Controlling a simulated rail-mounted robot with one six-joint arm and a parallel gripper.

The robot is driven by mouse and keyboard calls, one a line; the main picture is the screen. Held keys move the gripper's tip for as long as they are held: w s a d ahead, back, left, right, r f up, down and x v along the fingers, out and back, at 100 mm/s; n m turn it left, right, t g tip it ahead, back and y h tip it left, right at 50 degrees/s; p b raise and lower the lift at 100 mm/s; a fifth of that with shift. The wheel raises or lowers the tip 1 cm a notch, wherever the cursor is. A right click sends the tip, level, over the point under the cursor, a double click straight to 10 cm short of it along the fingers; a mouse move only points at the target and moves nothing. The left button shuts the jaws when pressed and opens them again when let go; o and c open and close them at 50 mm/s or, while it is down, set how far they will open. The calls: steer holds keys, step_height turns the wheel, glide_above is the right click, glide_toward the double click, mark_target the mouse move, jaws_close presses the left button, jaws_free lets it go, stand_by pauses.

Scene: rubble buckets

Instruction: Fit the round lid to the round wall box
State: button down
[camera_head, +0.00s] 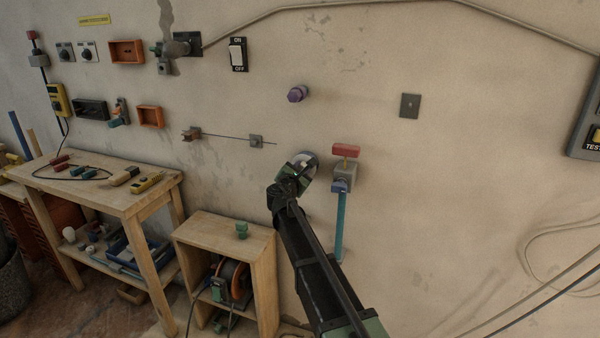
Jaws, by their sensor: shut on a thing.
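My gripper (300,174) is at the wall in the middle of the view, at the end of my dark arm reaching up from below. It is shut on a pale grey round piece (309,160), which looks like the round lid. The piece is tilted in view and close to the wall. The jaws hide part of it. I cannot make out the round wall box behind it, nor whether the piece touches the wall. A short purple round fitting (297,94) sticks out of the wall higher up.
Just right of my gripper is a grey valve block (345,172) with a red handle (346,150) and a teal pipe (341,225) below. A thin rod (230,137) runs along the wall at left. A wooden stand (245,252) and workbench (140,195) stand lower left.

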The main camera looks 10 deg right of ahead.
steer(key=c, duration=0.8)
jaws_free()
steer(key=v, duration=1.1)
